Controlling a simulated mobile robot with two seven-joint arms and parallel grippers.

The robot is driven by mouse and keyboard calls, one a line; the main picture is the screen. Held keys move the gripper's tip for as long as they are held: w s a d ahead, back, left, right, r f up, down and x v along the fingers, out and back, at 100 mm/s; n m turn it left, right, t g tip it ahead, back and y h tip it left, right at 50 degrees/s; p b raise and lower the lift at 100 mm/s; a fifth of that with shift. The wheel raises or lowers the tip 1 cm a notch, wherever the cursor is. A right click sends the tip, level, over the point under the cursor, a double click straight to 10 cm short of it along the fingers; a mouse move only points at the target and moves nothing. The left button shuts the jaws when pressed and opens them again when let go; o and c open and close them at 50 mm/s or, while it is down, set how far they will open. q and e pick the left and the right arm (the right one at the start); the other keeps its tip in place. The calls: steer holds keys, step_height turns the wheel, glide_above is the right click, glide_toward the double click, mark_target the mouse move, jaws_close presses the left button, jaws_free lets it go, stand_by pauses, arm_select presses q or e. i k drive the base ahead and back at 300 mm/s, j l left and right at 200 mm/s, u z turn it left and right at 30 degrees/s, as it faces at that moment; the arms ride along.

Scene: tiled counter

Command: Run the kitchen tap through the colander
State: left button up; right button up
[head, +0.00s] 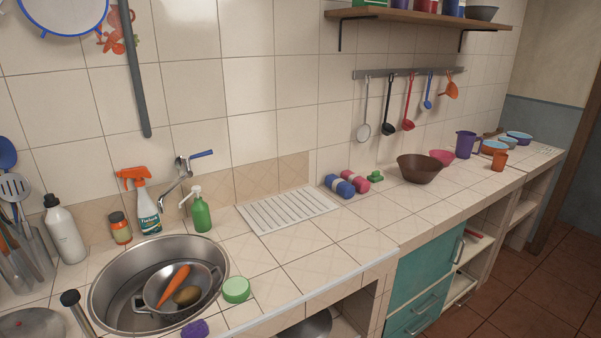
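The metal colander (211,291) sits in the round steel sink (104,299) at lower left. It has side handles and holds an orange carrot (174,286) and a brown potato-like vegetable (187,296). The chrome kitchen tap (179,180) is on the tiled wall behind the sink, with a blue lever (202,154) pointing right. Its spout comes down toward the back of the sink, partly among the bottles. I see no water stream from it. Neither of my grippers is in view.
An orange-topped spray bottle (146,204), a jar (120,228) and a green soap pump (201,213) stand behind the sink. A white bottle (65,232) stands left. A green round tub (236,290) and purple sponge (195,329) lie by the rim. The drainboard (288,210) is empty.

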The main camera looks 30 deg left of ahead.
mark_target(185, 159)
steer(key=u, duration=1.3)
steer(key=i+l+u, duration=0.1)
steer(key=l, duration=0.2)
steer(key=i+l+u, duration=0.15)
steer(key=l, duration=0.2)
steer(key=i, duration=0.05)
